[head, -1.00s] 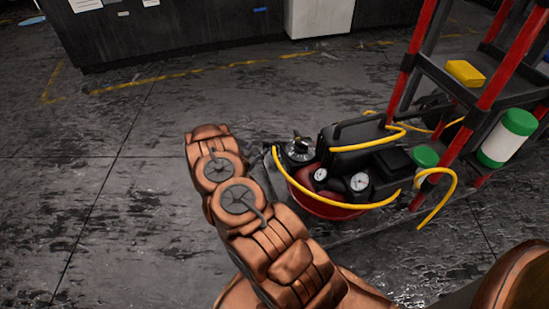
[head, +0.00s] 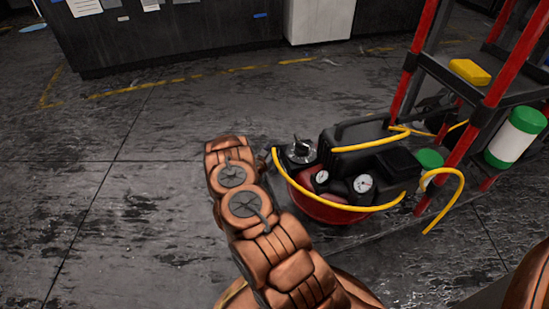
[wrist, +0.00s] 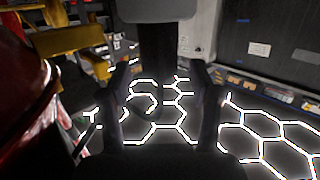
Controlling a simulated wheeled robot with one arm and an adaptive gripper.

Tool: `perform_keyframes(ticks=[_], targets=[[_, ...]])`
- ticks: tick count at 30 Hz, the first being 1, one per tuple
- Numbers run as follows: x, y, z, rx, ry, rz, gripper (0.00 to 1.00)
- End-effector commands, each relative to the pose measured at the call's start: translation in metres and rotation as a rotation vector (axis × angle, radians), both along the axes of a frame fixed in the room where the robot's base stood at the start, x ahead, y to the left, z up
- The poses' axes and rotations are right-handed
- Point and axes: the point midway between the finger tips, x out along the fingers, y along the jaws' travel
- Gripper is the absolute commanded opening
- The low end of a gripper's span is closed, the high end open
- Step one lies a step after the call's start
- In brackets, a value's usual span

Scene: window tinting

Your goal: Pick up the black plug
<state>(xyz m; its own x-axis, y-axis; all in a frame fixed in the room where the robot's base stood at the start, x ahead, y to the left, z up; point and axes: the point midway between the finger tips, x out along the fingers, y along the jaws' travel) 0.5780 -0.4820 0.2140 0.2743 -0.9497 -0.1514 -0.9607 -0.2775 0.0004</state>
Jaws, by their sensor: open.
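I cannot make out a black plug for certain in either view. My gripper (wrist: 163,88) shows in the wrist view as two dark fingers, spread apart. A dark upright shape stands between and beyond them, too dim to identify. I see no sign that the fingers hold anything. In the head view my copper-coloured arm reaches up beside the left end of a compressor, and its gripper is not clearly seen there. The compressor has a red tank (head: 330,208), a black body (head: 372,160) and dial gauges (head: 363,184).
A yellow hose (head: 462,188) loops round the compressor. A red-and-black rack (head: 495,80) with a green-and-white canister (head: 516,137) and a yellow block (head: 469,71) stands at right. Open floor lies to the left. The wrist view shows bright hexagon patterns (wrist: 285,130) on the floor.

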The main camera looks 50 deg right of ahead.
Motion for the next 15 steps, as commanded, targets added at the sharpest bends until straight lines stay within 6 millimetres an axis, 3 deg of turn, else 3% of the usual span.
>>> perform_keyframes(ticks=[3, 9, 15], targets=[[0.0024, -0.0097, -0.0018, -0.002, 0.000, -0.001, 0.63], [0.0031, -0.0100, -0.0006, -0.002, -0.001, 0.000, 0.63], [0.0032, -0.0098, -0.0007, -0.001, 0.000, 0.000, 0.44]])
